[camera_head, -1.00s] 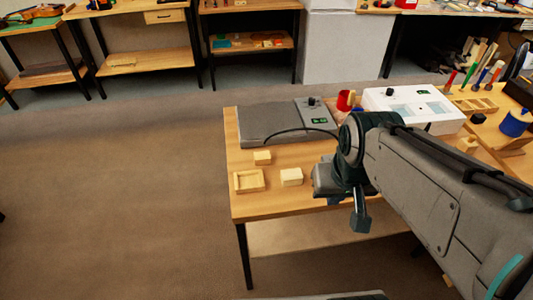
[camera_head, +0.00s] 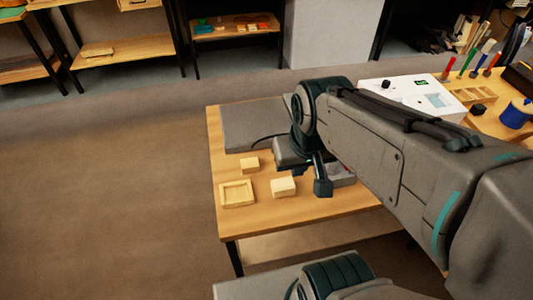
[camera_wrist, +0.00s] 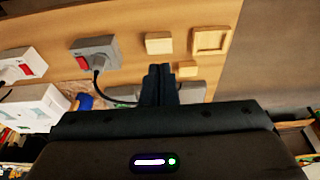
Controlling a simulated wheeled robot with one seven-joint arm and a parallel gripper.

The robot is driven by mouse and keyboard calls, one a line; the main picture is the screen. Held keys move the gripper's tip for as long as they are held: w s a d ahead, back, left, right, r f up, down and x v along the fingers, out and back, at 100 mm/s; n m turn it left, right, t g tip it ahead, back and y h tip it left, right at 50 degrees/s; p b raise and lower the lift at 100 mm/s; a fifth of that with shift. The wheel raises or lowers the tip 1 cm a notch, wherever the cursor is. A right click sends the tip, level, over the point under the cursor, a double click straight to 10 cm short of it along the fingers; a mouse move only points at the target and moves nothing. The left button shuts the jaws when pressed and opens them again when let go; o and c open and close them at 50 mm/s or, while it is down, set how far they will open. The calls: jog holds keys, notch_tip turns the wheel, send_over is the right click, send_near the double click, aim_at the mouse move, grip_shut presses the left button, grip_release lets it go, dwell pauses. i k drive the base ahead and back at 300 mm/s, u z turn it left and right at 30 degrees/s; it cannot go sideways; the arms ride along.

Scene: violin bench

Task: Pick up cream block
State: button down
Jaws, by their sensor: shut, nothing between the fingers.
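The cream block (camera_head: 283,187) lies on the light wood table (camera_head: 262,213), near its front edge and to the right of a small square wooden tray (camera_head: 237,193). A smaller, yellower wood block (camera_head: 250,164) lies behind it. My gripper (camera_head: 322,186) is to the right of the cream block, apart from it and above the table. In the wrist view the shut, empty fingers (camera_wrist: 160,72) point over the table. There the cream block (camera_wrist: 158,43) appears just beyond the fingertips, with the tray (camera_wrist: 210,40) to its right and the smaller block (camera_wrist: 187,69) beside the fingers.
A flat grey device (camera_head: 250,127) lies at the table's back left. A grey box with a red switch (camera_wrist: 97,52) and a cable stands near the gripper. A white device (camera_head: 412,97) is behind my arm. The table's left and front edges are close to the blocks.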

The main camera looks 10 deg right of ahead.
aim_at(284, 187)
jog(key=z, duration=2.05)
jog(key=k, duration=0.55)
jog(key=u, duration=0.9)
